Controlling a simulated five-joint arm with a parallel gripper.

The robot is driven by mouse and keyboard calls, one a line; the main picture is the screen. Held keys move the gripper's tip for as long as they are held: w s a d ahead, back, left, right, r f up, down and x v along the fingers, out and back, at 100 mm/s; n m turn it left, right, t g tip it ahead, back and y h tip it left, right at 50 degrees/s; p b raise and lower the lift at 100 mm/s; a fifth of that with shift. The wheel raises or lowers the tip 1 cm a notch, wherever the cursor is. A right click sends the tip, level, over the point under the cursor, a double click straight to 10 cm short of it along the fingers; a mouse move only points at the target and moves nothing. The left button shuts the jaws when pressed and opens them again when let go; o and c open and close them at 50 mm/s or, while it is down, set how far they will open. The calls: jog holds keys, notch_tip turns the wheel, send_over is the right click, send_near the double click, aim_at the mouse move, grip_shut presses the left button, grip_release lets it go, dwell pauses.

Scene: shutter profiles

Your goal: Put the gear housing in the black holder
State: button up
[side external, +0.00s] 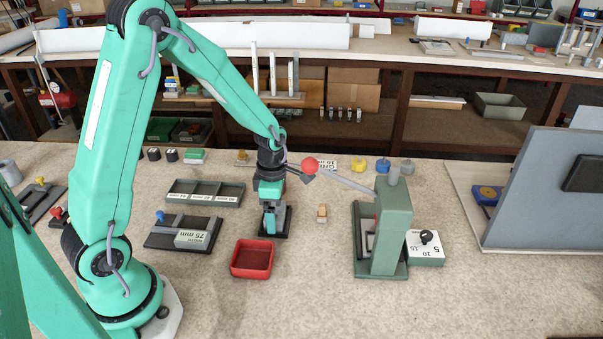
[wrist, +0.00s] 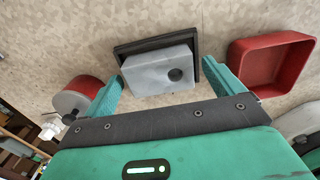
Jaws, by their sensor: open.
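The gear housing is a light grey block with a dark round hole (wrist: 158,73). In the wrist view it lies over the black holder (wrist: 150,44), whose dark rim shows along the far side and right end. I cannot tell whether it is fully down inside. My gripper (wrist: 163,76) is open, with one teal finger near each end of the housing; contact is not clear. In the side view my gripper (side external: 270,222) is low over the black holder (side external: 287,226) and hides most of the housing.
A red bin (side external: 252,259) stands just in front of my gripper. A green press (side external: 392,230) stands to the right, its lever with a red ball (side external: 310,165) reaching close to my wrist. A grey compartment tray (side external: 205,192) lies left. A small tan piece (side external: 322,213) lies between holder and press.

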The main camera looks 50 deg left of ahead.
notch_tip(320, 180, up, 12)
dwell(0.6)
jog(key=shift+r, duration=0.15)
dwell(0.5)
jog(key=s+d+r+m+t, duration=0.2)
jog(key=s+r+m, duration=0.3)
jog(key=m, duration=0.8)
jog(key=s+d+r+m+t, duration=0.3)
jog(key=s+r+m, duration=0.2)
jog(key=s+m, duration=0.5)
jog(key=m, duration=0.4)
jog(key=shift+r+t, duration=0.2)
jog(key=shift+t, duration=0.1)
